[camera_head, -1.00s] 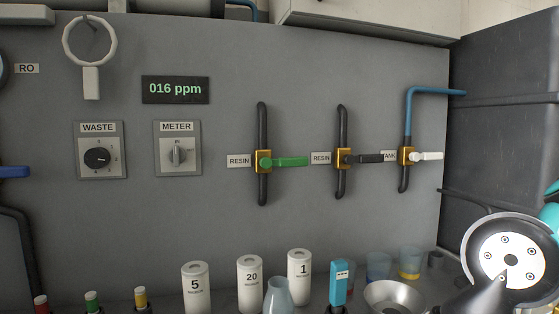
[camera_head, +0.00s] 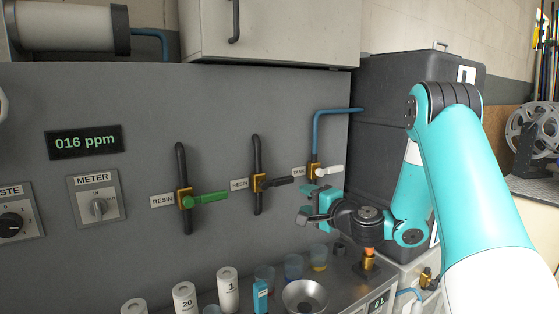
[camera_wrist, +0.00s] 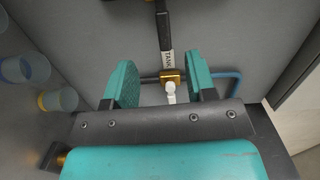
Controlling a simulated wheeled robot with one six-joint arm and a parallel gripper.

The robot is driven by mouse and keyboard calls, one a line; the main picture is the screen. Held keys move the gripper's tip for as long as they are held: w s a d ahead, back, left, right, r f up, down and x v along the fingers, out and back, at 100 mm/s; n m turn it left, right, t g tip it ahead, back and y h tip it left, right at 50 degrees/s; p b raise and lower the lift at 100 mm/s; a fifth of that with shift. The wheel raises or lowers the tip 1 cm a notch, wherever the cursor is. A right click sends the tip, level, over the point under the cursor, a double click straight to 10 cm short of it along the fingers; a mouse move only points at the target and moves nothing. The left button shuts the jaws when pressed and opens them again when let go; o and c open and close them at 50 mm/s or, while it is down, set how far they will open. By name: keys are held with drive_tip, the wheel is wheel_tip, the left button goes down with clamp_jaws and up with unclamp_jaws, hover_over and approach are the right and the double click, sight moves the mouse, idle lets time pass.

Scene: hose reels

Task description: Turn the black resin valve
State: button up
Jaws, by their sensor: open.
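The black resin valve (camera_head: 258,182) has a brass body on a dark vertical pipe, and its black lever (camera_head: 281,181) points right toward the TANK label. In the wrist view the black lever (camera_wrist: 164,30) shows at the top, beyond the fingertips. My gripper (camera_head: 314,204) is in front of the panel, right of and below the black lever, near the white-handled tank valve (camera_head: 328,170). In the wrist view my gripper (camera_wrist: 161,75) is open and empty. The tank valve's white handle (camera_wrist: 170,91) appears between the two fingers; I cannot tell the gap to it.
A green-handled resin valve (camera_head: 204,198) sits left of the black one. Below on the counter stand white bottles (camera_head: 227,287), cups (camera_head: 293,267), a blue meter (camera_head: 261,296) and a metal bowl (camera_head: 305,297). A dark cabinet (camera_head: 385,85) is on the right. A cupboard (camera_head: 270,35) hangs above.

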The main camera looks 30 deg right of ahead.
drive_tip(key=d+m+h, duration=0.1)
drive_tip(key=d, duration=0.1)
drive_tip(key=p, duration=1)
approach(285, 182)
drive_tip(key=w, duration=0.1)
drive_tip(key=shift+m+h, duration=0.3)
drive_tip(key=w+p, duration=0.2)
drive_tip(key=w, duration=0.2)
drive_tip(key=w+p, duration=0.1)
drive_tip(key=w, duration=0.2)
drive_tip(key=w+p, duration=0.2)
drive_tip(key=w, duration=0.2)
drive_tip(key=shift+w+a+f+p, duration=0.2)
drive_tip(key=shift+w+a+p, duration=0.1)
drive_tip(key=shift+w+a, duration=0.1)
clamp_jaws()
